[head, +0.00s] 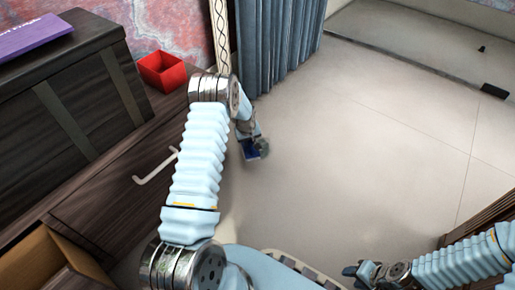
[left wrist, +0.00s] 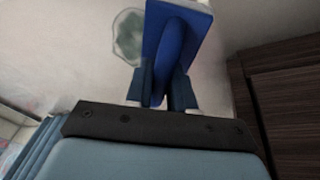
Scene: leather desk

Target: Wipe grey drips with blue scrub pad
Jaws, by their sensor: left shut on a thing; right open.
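My left gripper (head: 251,142) is shut on the blue scrub pad (head: 249,150), out beyond the dark cabinet, over or near the pale floor. In the left wrist view the pad (left wrist: 178,35) stands out ahead, held between the dark fingers (left wrist: 162,92). A grey-green drip patch (left wrist: 128,42) with an irregular outline is on the pale surface just left of the pad, partly hidden by it. I cannot tell whether the pad touches the surface. In the head view, a small greyish patch (head: 263,147) shows beside the pad. My right gripper (head: 362,270) is open and empty at the bottom.
A dark wood cabinet (head: 110,185) with a white handle (head: 155,168) is on the left, with a red box (head: 162,71) on it. An open drawer (head: 38,262) is at lower left. Blue-grey curtains (head: 277,45) hang behind my left arm. The tiled floor (head: 370,130) at right is mostly clear.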

